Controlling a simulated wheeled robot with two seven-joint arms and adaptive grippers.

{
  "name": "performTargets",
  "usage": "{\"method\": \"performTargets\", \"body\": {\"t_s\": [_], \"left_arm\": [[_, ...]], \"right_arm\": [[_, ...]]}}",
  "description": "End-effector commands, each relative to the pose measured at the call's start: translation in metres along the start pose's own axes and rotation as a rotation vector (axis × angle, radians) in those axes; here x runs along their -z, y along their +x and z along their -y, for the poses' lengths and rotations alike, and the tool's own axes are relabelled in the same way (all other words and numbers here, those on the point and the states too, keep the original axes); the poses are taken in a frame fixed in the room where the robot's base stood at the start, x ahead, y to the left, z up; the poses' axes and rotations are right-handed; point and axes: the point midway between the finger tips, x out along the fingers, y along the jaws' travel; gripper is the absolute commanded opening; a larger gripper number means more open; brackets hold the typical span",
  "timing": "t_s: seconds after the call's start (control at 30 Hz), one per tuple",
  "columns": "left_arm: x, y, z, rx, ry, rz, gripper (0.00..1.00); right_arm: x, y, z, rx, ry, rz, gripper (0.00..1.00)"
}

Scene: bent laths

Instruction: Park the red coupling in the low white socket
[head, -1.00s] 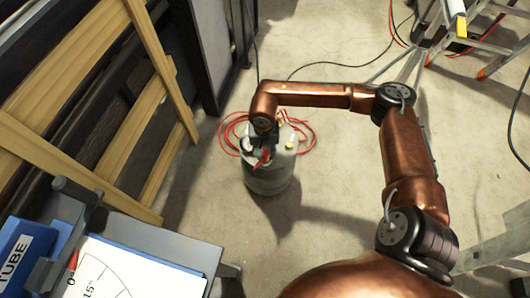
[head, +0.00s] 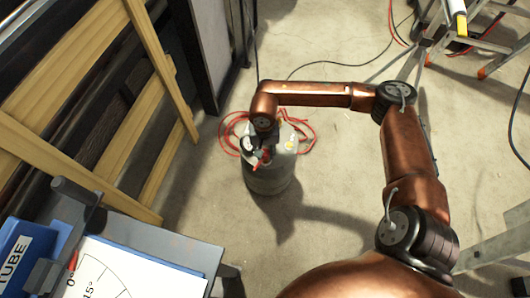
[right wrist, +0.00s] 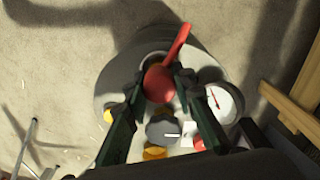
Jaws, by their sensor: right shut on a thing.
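The red coupling (right wrist: 158,85), a rounded body with a straight lever, is between the fingers of my right gripper (right wrist: 160,76) in the right wrist view. The gripper is shut on it, over the top of a grey tank (right wrist: 108,88). In the head view my right gripper (head: 259,155) is small and dark in front of the tank (head: 268,183), with a bit of red at its tips. I cannot pick out the low white socket for certain. Whether the coupling touches a fitting below is hidden. My left gripper is not in view.
A round white gauge (right wrist: 222,102), a dark knob (right wrist: 163,130) and yellow fittings (right wrist: 110,116) crowd the tank top. Red hose (head: 310,130) loops on the floor behind. Wooden frames (head: 165,130) and a grey bench (head: 185,250) stand left. Open floor lies right.

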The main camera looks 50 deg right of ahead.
Motion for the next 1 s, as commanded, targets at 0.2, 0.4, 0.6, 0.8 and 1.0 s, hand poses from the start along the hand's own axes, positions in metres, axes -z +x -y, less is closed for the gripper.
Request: {"method": "performTargets", "body": {"t_s": [0.2,0.4,0.6,0.8,1.0], "left_arm": [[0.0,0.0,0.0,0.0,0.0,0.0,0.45],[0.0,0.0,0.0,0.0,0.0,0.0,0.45],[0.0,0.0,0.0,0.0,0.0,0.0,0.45],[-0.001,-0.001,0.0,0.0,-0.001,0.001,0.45],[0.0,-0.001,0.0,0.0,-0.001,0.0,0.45]], "right_arm": [[0.0,0.0,0.0,0.001,0.0,0.0,0.0],[0.0,0.0,0.0,0.0,0.0,0.0,0.37],[0.0,0.0,0.0,0.0,0.0,0.0,0.44],[0.0,-0.001,0.0,0.0,0.0,0.0,0.44],[0.001,-0.024,0.0,0.001,-0.001,-0.003,0.44]]}}
